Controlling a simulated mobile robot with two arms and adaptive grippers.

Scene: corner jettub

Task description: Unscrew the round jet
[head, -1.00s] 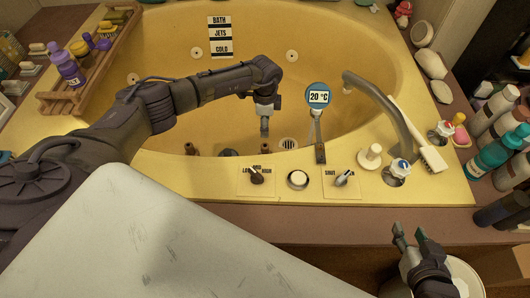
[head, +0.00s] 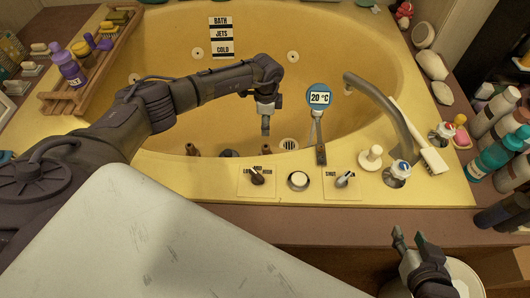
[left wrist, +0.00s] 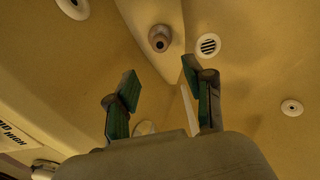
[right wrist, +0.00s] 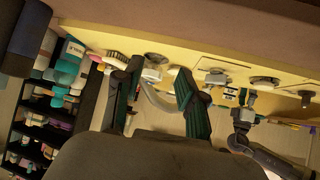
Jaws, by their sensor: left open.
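My left gripper (head: 265,127) hangs over the yellow tub, pointing down. In the left wrist view its two green-padded fingers (left wrist: 163,92) are apart with nothing between them. A brown protruding round nozzle (left wrist: 160,39) sits on a ridge of the tub beyond the fingertips, clear of them. Pale flat round jets (left wrist: 292,107) are set in the tub surface, another at the top left (left wrist: 73,8). In the head view pale round jets (head: 197,52) and (head: 293,56) flank the far wall. I cannot tell which is the named jet. My right gripper (head: 410,238) is open and empty outside the tub.
A wooden tray (head: 98,62) of bottles is at left. Bottles (head: 495,150) crowd the right side. The tub's middle is open.

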